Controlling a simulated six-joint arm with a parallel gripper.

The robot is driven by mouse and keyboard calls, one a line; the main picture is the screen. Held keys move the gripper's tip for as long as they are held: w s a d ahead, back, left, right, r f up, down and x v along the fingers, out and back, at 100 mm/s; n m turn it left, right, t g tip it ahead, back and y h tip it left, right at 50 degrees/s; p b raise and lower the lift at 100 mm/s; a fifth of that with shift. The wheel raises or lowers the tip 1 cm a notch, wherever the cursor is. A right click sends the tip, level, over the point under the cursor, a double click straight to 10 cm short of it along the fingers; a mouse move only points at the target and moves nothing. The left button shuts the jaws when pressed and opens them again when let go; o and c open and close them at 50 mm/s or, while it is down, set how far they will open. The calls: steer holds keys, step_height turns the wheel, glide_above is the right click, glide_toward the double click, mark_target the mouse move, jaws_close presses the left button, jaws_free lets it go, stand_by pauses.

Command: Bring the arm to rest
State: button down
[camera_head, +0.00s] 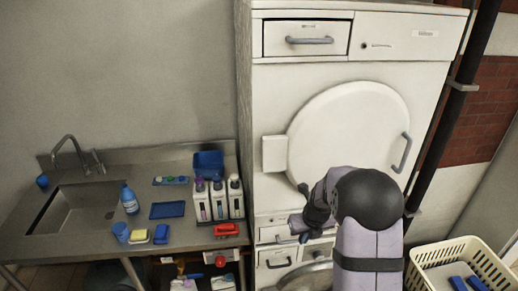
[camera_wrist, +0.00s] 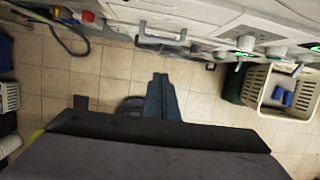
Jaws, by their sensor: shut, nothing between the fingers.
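My gripper (camera_wrist: 160,78) shows in the wrist view as two dark blue-grey fingers lying together, shut and empty, over the tiled floor. In the head view my arm rises from the bottom edge to a black joint in front of the white machine (camera_head: 270,95). My gripper's end (camera_head: 304,238) is small there, left of the joint, in front of the machine's lower drawers. Part of the wrist is hidden by my own arm. I cannot tell from the picture whether it touches the machine.
A steel sink counter (camera_head: 150,225) stands left with a blue bottle (camera_head: 129,200), several white bottles and a red object (camera_head: 227,230). A cream basket (camera_head: 468,243) holding blue items stands at right, also in the wrist view (camera_wrist: 262,98). A dark pipe (camera_head: 455,110) runs beside the machine.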

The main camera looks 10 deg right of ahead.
steer(key=s+a+f+n+g, duration=0.15)
steer(key=s+n, duration=0.45)
steer(key=n, duration=0.6)
steer(key=s+a+f+n+g, duration=0.1)
steer(key=s+f+n+g, duration=0.15)
steer(key=s+n, duration=0.65)
steer(key=s+a+r+n+b, duration=0.4)
steer(key=s+a+n+b, duration=0.2)
steer(key=s+n, duration=0.4)
steer(key=n, duration=0.4)
steer(key=shift+s+a+n+t, duration=0.3)
steer(key=shift+s, duration=0.05)
step_height(320, 180, down, 13)
steer(key=b, duration=1.3)
steer(key=shift+f+b, duration=0.2)
steer(key=shift+b, duration=0.1)
